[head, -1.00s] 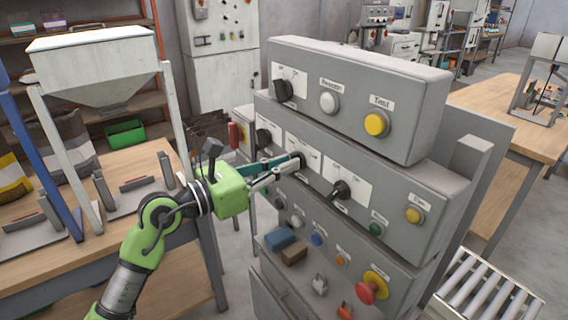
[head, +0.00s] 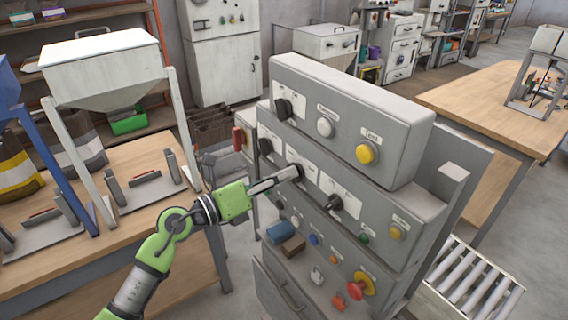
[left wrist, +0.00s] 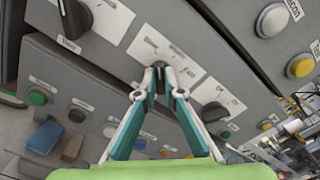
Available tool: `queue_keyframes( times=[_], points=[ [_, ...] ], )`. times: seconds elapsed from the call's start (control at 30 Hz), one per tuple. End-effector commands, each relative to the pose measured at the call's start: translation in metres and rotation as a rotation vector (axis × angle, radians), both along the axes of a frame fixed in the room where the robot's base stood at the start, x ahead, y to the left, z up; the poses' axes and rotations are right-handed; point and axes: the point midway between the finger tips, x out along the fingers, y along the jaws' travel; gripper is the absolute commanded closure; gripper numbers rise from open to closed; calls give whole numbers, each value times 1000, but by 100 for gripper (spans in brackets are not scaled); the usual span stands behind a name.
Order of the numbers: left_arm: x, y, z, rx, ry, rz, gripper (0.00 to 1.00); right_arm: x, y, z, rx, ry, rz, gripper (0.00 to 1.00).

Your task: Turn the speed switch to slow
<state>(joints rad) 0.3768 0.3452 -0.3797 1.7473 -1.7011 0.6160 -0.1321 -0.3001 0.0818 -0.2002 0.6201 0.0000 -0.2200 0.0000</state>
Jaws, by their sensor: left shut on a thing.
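The grey control panel (head: 395,212) carries a middle row of black rotary switches on white label plates. My left gripper (head: 294,172) is shut on the middle switch of that row (head: 299,171). In the left wrist view the two fingertips (left wrist: 159,72) pinch this switch's knob from both sides. Its plate lettering is too small to read, so I cannot tell its setting or confirm that it is the speed switch. My right gripper is not in view.
Another rotary switch (head: 334,203) sits close on the right, and one (head: 265,146) on the left. The upper box has a rotary switch (head: 284,109), a white button and a yellow button (head: 367,152). A red emergency button (head: 360,284), blue block (head: 281,232) and brown block (head: 293,246) are below.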

Motion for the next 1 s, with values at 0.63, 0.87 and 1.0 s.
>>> queue_keyframes(
  times=[0.63,0.87,1.0],
  points=[
    [1,1,0,-96,129,2,100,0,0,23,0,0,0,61],
    [1,1,0,-96,129,2,100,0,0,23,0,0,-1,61],
    [1,1,0,-95,129,2,74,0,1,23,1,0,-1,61]
  ],
)
